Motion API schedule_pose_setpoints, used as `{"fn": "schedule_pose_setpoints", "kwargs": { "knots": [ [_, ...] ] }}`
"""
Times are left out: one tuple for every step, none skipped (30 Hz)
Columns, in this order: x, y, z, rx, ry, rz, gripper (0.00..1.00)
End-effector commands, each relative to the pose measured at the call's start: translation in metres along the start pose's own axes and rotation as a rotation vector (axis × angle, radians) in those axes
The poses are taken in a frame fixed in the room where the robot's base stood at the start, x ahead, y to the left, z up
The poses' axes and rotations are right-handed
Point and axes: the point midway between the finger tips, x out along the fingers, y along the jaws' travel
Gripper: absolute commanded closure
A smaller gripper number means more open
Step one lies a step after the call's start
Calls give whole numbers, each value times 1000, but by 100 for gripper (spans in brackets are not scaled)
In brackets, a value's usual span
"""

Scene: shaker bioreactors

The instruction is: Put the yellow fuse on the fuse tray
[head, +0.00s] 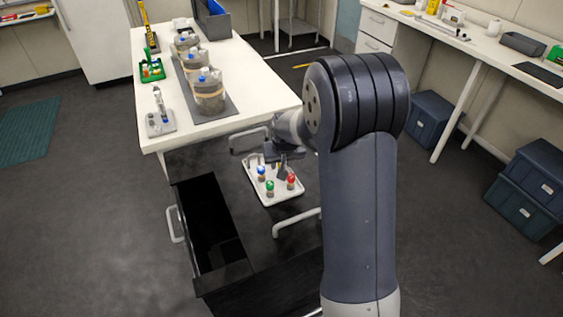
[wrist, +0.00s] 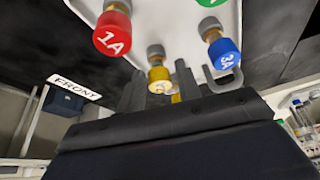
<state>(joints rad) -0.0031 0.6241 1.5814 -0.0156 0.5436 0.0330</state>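The yellow fuse (wrist: 159,74) has a grey metal end toward the white fuse tray (wrist: 178,28) and appears to stand on it; contact is not clear. My gripper (wrist: 162,92) is right at the yellow fuse, with dark fingers apart on either side and narrow gaps showing. A smaller yellow patch shows low between the fingers. In the head view, my gripper (head: 282,168) is over the back of the fuse tray (head: 276,197) and largely hides the yellow fuse. The tray also holds a red fuse (head: 291,181), a blue fuse (head: 261,172) and a green fuse (head: 269,187).
A white table (head: 240,75) at the back left holds several bottles (head: 208,92) on a dark mat, a green rack (head: 151,72) and a small white device (head: 160,122). Dark blue crates (head: 525,190) stand at right under a long bench.

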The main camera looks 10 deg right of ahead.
Motion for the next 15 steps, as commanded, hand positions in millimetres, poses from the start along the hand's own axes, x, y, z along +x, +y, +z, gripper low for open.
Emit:
{"fn": "schedule_pose_setpoints", "kwargs": {
  "knots": [
    [0, 0, 0, 0, 0, 0, 63],
    [0, 0, 0, 0, 0, 0, 60],
    [0, 0, 0, 0, 0, 0, 57],
    [0, 0, 0, 0, 0, 0, 55],
    [0, 0, 0, 0, 0, 0, 55],
    [0, 0, 0, 0, 0, 0, 55],
    [0, 0, 0, 0, 0, 0, 55],
    [0, 0, 0, 0, 0, 0, 55],
    [0, 0, 0, 0, 0, 0, 55],
    [0, 0, 0, 0, 0, 0, 55],
    [0, 0, 0, 0, 0, 0, 55],
    [-2, 0, 0, 0, 1, 0, 55],
    [-3, 0, 0, 0, 1, 0, 55],
    [-5, 0, -1, 0, 2, 0, 55],
    [-8, 0, -1, 0, 3, 0, 55]
  ]
}}
